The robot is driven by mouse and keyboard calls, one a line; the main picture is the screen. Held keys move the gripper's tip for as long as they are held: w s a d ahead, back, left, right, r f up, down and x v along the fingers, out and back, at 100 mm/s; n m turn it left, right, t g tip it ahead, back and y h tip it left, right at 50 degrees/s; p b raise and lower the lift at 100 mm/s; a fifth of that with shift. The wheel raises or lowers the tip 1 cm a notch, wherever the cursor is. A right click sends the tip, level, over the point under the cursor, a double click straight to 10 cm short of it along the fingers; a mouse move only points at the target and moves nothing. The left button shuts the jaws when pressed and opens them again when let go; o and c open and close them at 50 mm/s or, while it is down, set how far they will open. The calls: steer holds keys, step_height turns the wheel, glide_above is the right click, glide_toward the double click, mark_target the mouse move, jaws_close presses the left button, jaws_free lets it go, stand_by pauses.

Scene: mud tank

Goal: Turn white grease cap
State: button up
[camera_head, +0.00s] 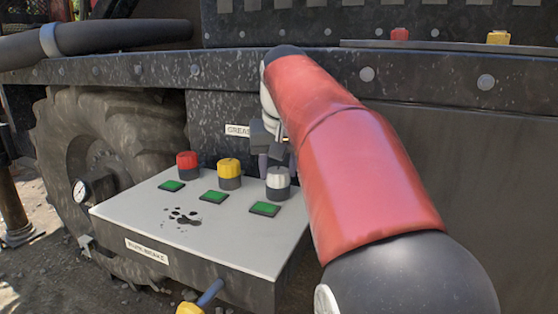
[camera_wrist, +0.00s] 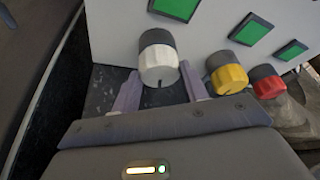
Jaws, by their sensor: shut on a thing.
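The white grease cap (camera_head: 278,178) sits upright on a dark base at the right end of a row of three caps on a grey box. It shows large in the wrist view (camera_wrist: 158,64), with a dark mark on its ribbed side. My gripper (camera_head: 276,163) is at the cap, its arm reaching in from the right. In the wrist view its two purplish fingers (camera_wrist: 161,78) stand on either side of the white cap, shut on it. The arm hides part of the label behind the box.
A yellow cap (camera_head: 230,168) and a red cap (camera_head: 187,160) stand left of the white one. Green squares (camera_head: 265,209) lie in front of the caps. A large wheel (camera_head: 100,150) is behind.

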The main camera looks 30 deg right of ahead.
mark_target(277, 205)
steer(key=shift+m+p, duration=0.3)
steer(key=shift+m, duration=0.5)
steer(key=shift+h, duration=0.3)
steer(key=o, duration=1)
steer(key=shift+g, duration=0.3)
steer(key=p+v, duration=0.2)
steer(key=v, duration=0.6)
steer(key=shift+f, duration=0.1)
